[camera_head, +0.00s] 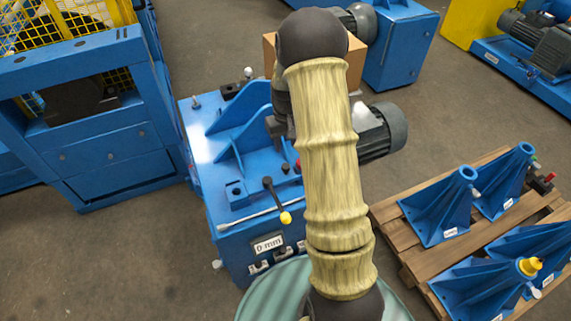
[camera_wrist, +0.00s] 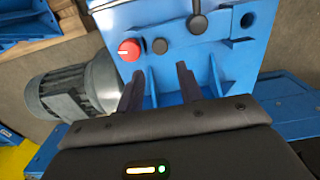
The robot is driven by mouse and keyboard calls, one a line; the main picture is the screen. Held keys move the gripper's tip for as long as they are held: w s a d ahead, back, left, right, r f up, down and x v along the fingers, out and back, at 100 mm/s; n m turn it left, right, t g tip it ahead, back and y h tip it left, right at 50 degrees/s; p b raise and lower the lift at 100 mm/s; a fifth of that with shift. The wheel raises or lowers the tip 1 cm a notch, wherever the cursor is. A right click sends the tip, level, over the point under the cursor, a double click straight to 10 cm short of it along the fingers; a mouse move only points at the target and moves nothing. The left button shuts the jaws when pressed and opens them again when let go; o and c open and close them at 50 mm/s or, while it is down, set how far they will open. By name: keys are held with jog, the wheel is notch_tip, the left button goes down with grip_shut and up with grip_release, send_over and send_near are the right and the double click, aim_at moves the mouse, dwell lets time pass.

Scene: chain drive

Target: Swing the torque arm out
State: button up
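No part is clearly recognisable as the torque arm. On the blue machine base (camera_head: 225,190) lies a thin silver rod (camera_head: 248,215), and a black lever with a yellow tip (camera_head: 285,217) stands beside it. My gripper (camera_wrist: 158,80) is open and empty in the wrist view, its two dark fingers apart above the blue machine surface. Past the fingertips are a red knob (camera_wrist: 129,48), a black round knob (camera_wrist: 160,45) and a black lever (camera_wrist: 197,20). In the head view my arm hides my gripper and part of the machine.
A grey motor (camera_head: 380,132) juts from the machine's right side and also shows in the wrist view (camera_wrist: 75,95). A wooden pallet (camera_head: 390,225) with several blue brackets stands at the right. A blue frame with a yellow guard (camera_head: 100,115) stands at the left.

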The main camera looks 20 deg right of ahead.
aim_at(286, 166)
notch_tip(286, 166, down, 10)
jog(key=shift+r, duration=0.1)
jog(key=shift+f, duration=0.45)
jog(key=shift+s, duration=0.1)
jog(key=shift+r, duration=0.1)
grip_shut()
